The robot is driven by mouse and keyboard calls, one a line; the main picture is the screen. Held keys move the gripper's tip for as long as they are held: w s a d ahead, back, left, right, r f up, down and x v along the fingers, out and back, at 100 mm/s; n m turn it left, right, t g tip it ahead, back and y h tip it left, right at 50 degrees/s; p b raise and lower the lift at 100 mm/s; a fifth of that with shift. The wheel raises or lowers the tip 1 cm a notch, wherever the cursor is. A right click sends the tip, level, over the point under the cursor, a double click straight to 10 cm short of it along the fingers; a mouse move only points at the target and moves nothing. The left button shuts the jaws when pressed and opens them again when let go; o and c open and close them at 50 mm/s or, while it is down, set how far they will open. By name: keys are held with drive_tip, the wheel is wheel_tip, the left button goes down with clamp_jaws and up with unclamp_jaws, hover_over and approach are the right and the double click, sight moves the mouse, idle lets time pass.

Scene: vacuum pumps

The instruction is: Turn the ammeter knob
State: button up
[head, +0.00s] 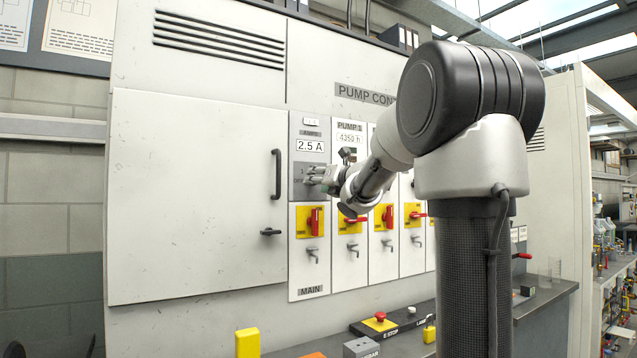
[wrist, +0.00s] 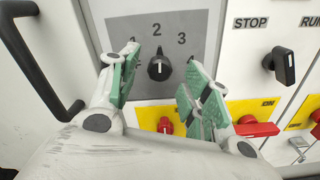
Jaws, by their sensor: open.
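The ammeter knob (wrist: 159,67) is a small black round knob with a white pointer mark, on a grey plate (wrist: 203,30) marked with numbers, of which 2 and 3 read clearly. Its pointer is roughly upright. My gripper (wrist: 158,75) is open, with one green-padded finger on each side of the knob and a gap to both; I cannot tell how far in front of it the fingertips are. In the head view my gripper (head: 318,178) is at the ammeter panel (head: 310,130), under the 2.5 A display (head: 310,146), and the knob is hidden there.
Below the knob are red switches on yellow plates (head: 301,228). A black STOP/RUN selector (wrist: 283,64) is to the right. A black door handle (head: 276,174) stands out to the left. A ledge with an E-STOP box (head: 395,324) runs along the bottom.

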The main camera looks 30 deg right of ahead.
drive_tip(key=shift+s, duration=0.1)
drive_tip(key=s, duration=0.5)
drive_tip(key=shift+s, duration=0.4)
